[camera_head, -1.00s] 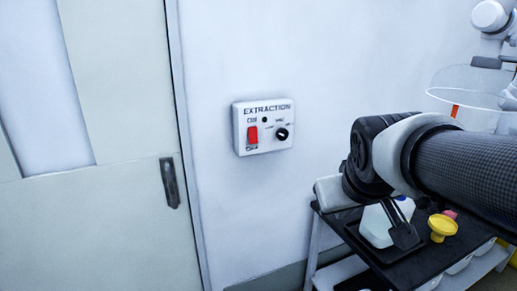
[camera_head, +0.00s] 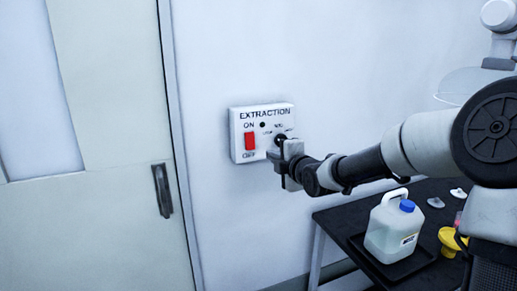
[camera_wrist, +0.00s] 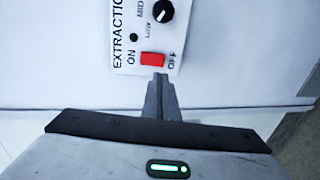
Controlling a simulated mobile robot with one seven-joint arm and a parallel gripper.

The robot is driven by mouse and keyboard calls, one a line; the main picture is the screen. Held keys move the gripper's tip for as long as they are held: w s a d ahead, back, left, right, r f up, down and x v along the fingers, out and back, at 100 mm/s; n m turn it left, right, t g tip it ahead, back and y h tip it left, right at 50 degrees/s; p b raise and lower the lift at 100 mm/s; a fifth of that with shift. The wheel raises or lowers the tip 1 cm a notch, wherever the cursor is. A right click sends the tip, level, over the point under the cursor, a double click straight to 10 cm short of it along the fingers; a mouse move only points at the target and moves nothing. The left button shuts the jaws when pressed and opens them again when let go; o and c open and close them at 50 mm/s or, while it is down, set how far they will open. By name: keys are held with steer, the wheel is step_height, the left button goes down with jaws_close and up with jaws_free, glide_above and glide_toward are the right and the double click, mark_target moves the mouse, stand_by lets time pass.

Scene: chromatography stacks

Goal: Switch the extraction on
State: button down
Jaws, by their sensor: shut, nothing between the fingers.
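A white wall box labelled EXTRACTION (camera_head: 262,113) carries a red rocker switch (camera_head: 250,142), with ON above it and OFF below. In the wrist view, the red switch (camera_wrist: 153,59) lies between ON and OFF, beside the knob (camera_wrist: 162,11). My gripper (camera_head: 275,157) is in front of the box's lower right, partly covering the knob. Its closed fingertips (camera_wrist: 160,77) appear close to the switch, nearer its OFF end. I cannot tell whether they touch it or which way the rocker is tipped.
A pale door (camera_head: 110,215) with a dark handle stands left of the box. A black cart (camera_head: 345,218) is below right, holding a jug with a blue cap (camera_head: 395,228) and a yellow funnel-like item (camera_head: 450,240).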

mark_target(252, 145)
steer(key=shift+a+r, duration=0.1)
steer(key=shift+r, duration=0.1)
steer(key=p+x, duration=0.2)
steer(key=x, duration=1.2)
